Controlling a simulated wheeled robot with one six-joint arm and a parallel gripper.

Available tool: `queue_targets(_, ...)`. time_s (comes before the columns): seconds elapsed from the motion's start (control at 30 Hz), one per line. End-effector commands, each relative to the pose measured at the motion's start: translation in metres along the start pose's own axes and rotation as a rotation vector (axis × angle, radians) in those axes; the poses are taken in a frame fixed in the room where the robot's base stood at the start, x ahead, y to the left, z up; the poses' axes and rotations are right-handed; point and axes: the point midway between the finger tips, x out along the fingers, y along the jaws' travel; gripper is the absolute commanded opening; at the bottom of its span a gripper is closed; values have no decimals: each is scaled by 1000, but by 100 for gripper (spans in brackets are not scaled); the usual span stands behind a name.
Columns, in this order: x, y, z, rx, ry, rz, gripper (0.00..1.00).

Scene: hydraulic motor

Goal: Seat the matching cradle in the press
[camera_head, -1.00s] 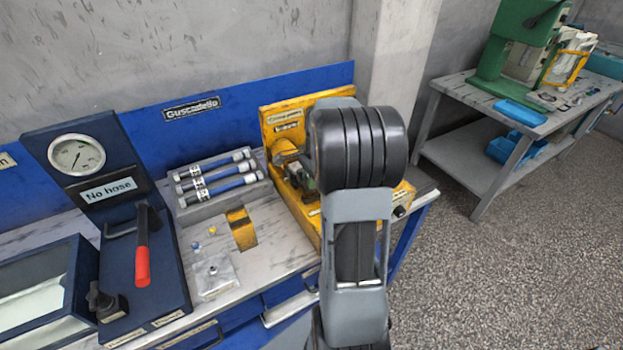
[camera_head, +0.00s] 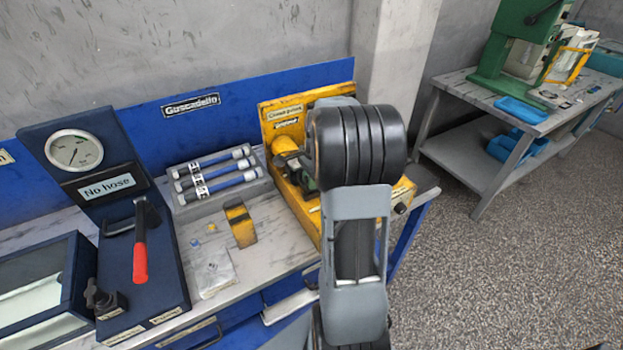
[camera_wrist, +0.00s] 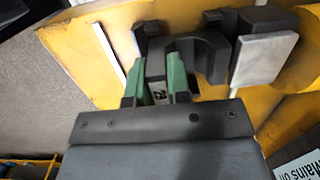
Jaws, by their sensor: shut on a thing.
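The yellow press (camera_head: 312,228) stands at the right end of the bench; it also fills much of the wrist view (camera_wrist: 90,45). My gripper (camera_wrist: 157,80) has green fingertips shut on the tab of a dark cradle (camera_wrist: 208,48) with a U-shaped opening. A small pale mark shows on the tab between the fingers. The cradle is over the yellow press bed, close to a light grey block (camera_wrist: 264,56). I cannot tell whether it touches the bed or block. In the head view my gripper (camera_head: 306,180) is at the press, mostly hidden by my arm.
A yellow arched block (camera_head: 241,228) stands on the bench left of the press. Behind it is a grey tray (camera_head: 222,205) of blue-and-silver cylinders. A gauge panel with a red-handled lever (camera_head: 140,258) is further left. A green machine (camera_head: 510,55) stands on another table.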

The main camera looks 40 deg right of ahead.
Motion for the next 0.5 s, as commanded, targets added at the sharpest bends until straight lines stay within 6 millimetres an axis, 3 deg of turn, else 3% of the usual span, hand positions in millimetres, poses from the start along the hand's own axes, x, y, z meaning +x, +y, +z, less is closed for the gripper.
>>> queue_targets(0.5, 9, 0, -1, 0, 1, -2, 0)
